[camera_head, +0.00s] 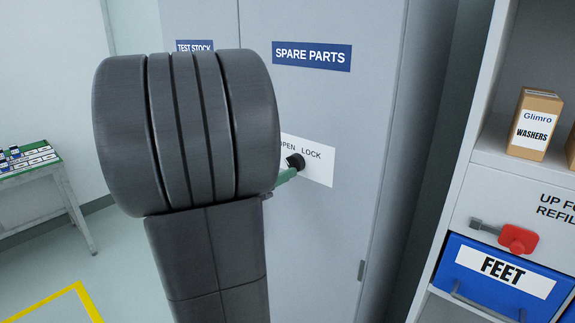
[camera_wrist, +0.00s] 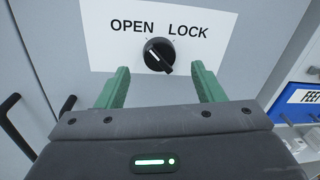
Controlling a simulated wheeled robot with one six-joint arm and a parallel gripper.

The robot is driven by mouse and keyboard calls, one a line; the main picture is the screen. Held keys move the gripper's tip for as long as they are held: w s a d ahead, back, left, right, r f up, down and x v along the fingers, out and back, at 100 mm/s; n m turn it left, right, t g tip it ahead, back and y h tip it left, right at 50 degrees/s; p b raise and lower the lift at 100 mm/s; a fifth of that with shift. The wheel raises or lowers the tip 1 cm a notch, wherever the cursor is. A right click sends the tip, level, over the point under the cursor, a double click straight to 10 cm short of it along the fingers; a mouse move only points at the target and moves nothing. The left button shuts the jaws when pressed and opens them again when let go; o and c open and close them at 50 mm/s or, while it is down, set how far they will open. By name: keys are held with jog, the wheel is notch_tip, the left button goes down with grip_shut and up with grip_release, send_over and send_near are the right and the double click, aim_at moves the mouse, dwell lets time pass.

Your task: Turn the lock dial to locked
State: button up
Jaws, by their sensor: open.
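The lock dial (camera_wrist: 159,54) is a round black knob on a white plate (camera_wrist: 97,40) printed OPEN on the left and LOCK on the right. Its white line appears to slant up and left, toward OPEN. In the head view the dial (camera_head: 296,161) shows on the grey cabinet door, just past my arm. My gripper (camera_wrist: 164,74) has green fingers. They are open and apart, one on each side below the dial, with nothing between them. In the head view a green finger (camera_head: 286,176) shows just below left of the dial; my arm hides the rest.
The grey cabinet (camera_head: 340,110) bears a SPARE PARTS sign (camera_head: 312,55). A shelf unit on the right holds a Glimro WASHERS box (camera_head: 535,124), a red-handled part (camera_head: 517,238) and a blue FEET bin (camera_head: 500,285). A small table (camera_head: 30,165) stands far left.

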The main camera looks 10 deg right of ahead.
aim_at(289, 166)
jog(key=shift+p+x, duration=0.3)
jog(key=shift+x, duration=1.9)
jog(key=c, duration=1)
